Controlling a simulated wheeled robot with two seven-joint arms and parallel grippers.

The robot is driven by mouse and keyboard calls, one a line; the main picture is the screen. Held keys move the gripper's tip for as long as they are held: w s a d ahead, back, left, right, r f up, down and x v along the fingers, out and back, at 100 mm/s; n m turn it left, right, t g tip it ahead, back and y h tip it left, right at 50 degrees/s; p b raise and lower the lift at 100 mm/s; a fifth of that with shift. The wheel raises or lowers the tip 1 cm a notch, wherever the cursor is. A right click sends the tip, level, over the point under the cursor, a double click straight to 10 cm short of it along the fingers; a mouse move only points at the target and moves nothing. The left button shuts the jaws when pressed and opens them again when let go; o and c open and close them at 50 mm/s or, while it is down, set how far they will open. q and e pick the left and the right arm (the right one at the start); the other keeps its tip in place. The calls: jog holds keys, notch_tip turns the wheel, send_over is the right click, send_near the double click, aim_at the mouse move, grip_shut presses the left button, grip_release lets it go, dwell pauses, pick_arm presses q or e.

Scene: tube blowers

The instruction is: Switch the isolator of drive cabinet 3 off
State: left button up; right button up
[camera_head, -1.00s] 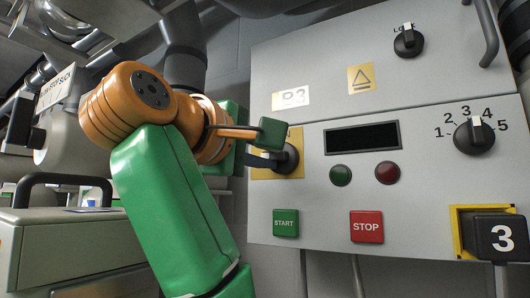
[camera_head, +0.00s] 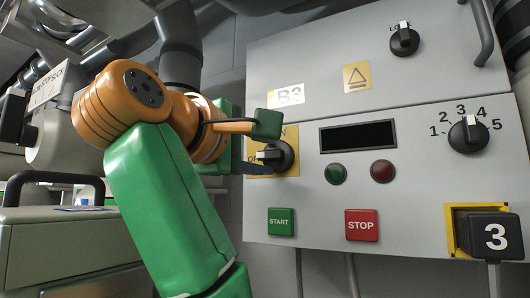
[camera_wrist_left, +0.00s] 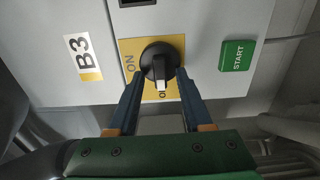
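The isolator is a black rotary knob (camera_head: 280,157) on a yellow plate (camera_head: 291,138), left side of the grey cabinet front marked B3. In the left wrist view, the knob (camera_wrist_left: 157,58) has its white pointer toward a partly covered label starting with O; ON is at the plate's left. In the head view the pointer faces left. My left gripper (camera_wrist_left: 161,76) is open. Its blue fingers stand apart at either side of the knob's pointer end, apparently not clamped; contact cannot be told. The right gripper is not in view.
The panel also has a START button (camera_head: 281,222), a STOP button (camera_head: 361,225), a dark display (camera_head: 358,136), two lamps, a 1–5 selector (camera_head: 468,135) and a LOCK knob (camera_head: 404,41).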

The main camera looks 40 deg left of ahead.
pick_arm(q)
jog(key=b+v, duration=0.2)
jog(key=v, duration=0.5)
dwell(0.3)
jog(key=shift+a, duration=0.1)
